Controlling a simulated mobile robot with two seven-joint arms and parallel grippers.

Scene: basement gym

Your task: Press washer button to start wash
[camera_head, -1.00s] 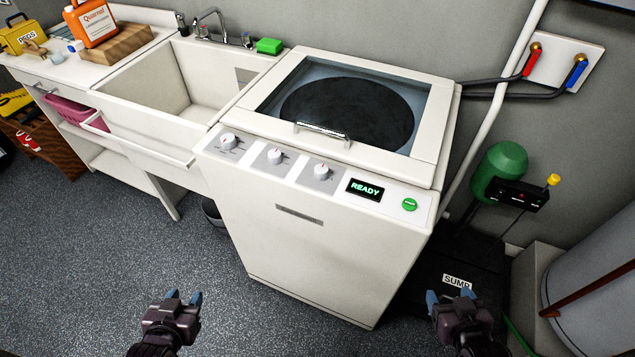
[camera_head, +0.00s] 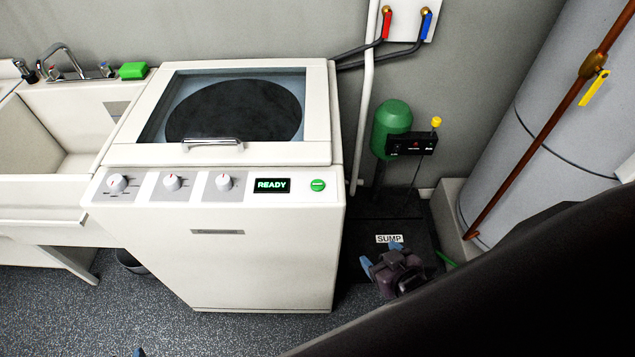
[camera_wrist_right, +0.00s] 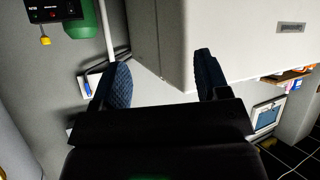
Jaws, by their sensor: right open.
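The white washer (camera_head: 265,265) stands in the middle of the head view, its lid shut. Its display (camera_head: 272,185) reads READY in green. The round green button (camera_head: 317,185) is right of the display on the front panel. My right gripper (camera_head: 381,258) is open and empty, low and to the right of the washer, apart from the button. In the right wrist view its two blue fingers (camera_wrist_right: 163,75) are spread, with the washer's white body (camera_wrist_right: 225,35) beyond. Only a blue tip of my left gripper (camera_head: 138,352) shows at the bottom edge.
Three knobs (camera_head: 172,182) sit left of the display. A black sump cover (camera_head: 360,235) and a green tank (camera_head: 391,125) are right of the washer. A grey cylinder tank (camera_head: 535,130) stands farther right. A dark shape hides the lower right corner.

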